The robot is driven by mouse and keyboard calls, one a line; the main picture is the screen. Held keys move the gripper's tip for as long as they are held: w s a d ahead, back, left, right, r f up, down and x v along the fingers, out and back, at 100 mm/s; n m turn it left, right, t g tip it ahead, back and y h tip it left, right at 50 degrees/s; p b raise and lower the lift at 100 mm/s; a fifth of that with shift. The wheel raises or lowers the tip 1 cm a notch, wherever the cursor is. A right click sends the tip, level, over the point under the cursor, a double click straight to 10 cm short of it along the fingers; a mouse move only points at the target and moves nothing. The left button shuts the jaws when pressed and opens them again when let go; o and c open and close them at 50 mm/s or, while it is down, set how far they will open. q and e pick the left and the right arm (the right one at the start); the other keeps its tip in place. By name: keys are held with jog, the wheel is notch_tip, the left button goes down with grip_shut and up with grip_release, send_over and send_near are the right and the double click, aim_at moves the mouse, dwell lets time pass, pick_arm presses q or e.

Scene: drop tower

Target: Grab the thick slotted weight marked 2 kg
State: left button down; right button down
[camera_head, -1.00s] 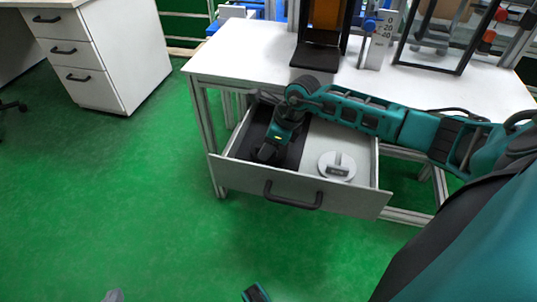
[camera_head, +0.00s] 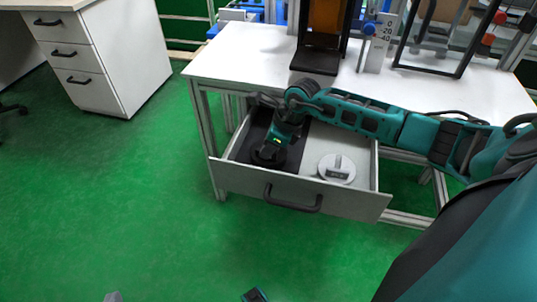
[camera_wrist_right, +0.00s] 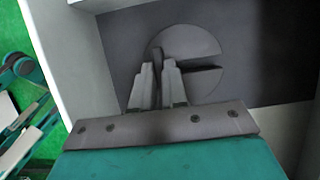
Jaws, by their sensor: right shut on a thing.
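A dark grey round weight with a slot (camera_wrist_right: 200,45) lies on the dark floor of the open drawer in the right wrist view; no marking on it is legible. My right gripper (camera_wrist_right: 159,72) is shut on the upright grip of this weight, its fingers close together. In the head view my right gripper (camera_head: 268,154) reaches down into the left part of the drawer and mostly hides the dark weight.
The drawer (camera_head: 240,182) stands open under the white table (camera_head: 250,55). A pale round weight (camera_head: 336,169) with an upright grip lies in its right part. A black-framed apparatus (camera_head: 318,55) and a scale post (camera_head: 381,45) stand on the table. Green floor is clear in front.

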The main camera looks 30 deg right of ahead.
dwell(0.8)
jog(key=shift+w+r, duration=0.2)
jog(key=shift+r, duration=0.05)
